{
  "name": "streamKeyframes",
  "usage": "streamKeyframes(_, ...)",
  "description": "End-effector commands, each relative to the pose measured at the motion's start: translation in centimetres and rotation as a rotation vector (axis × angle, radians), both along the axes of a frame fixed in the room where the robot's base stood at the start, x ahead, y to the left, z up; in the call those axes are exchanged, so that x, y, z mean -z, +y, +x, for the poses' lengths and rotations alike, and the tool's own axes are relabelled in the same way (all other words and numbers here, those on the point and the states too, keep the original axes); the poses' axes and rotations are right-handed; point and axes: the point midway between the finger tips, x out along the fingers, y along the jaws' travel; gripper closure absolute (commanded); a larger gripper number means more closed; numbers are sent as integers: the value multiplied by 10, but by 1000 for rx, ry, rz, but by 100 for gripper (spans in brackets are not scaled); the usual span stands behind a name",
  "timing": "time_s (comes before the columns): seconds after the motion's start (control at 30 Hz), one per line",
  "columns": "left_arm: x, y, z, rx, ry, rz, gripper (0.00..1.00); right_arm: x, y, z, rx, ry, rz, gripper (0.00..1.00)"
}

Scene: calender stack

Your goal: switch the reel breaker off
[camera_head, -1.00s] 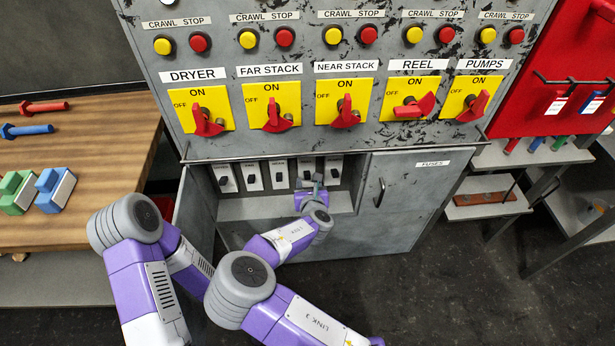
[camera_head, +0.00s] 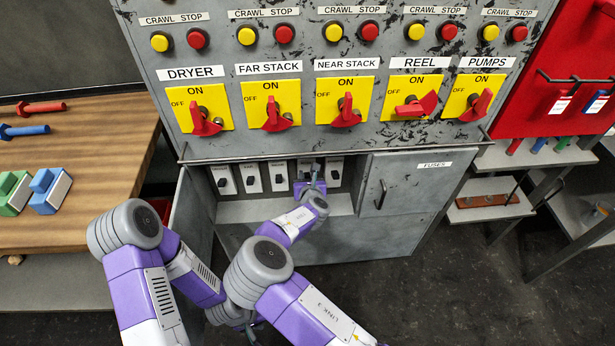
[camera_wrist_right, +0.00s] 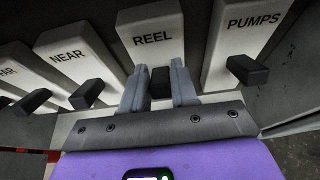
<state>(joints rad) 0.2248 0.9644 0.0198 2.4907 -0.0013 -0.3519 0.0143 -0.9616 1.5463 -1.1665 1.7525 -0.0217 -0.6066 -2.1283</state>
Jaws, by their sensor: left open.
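The reel breaker (camera_wrist_right: 155,42) is a white block labelled REEL with a black toggle (camera_wrist_right: 160,84) at its lower end in the right wrist view. It is one of a row in the open lower cabinet. My right gripper (camera_wrist_right: 160,70) has one finger on each side of this toggle, and the toggle fills the narrow gap. In the head view my right gripper (camera_head: 311,176) hides most of this breaker. My left gripper (camera_head: 250,335) is low in the head view, largely hidden behind my right arm; its fingers are not clear.
The near breaker (camera_wrist_right: 72,55) and pumps breaker (camera_wrist_right: 245,35) flank the reel one closely. Above is a panel of red rotary handles; the REEL handle (camera_head: 415,104) lies sideways. The open cabinet door (camera_head: 193,220) stands left, the shut FUSES door (camera_head: 405,185) right.

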Motion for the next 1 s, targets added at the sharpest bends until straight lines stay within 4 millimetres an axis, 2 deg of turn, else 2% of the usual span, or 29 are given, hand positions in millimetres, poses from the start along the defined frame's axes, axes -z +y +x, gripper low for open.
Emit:
streamKeyframes(0.03,0,0,0,0,0,0,57,0,0,0,0,0,0,85)
streamKeyframes(0.13,0,0,0,0,0,0,57,0,0,0,0,0,0,100)
streamKeyframes(0.57,0,0,0,0,0,0,57,6,1,-4,-3,-77,-7,100)
streamKeyframes(1.0,0,0,0,0,0,0,57,24,0,-11,-5,-407,-4,100)
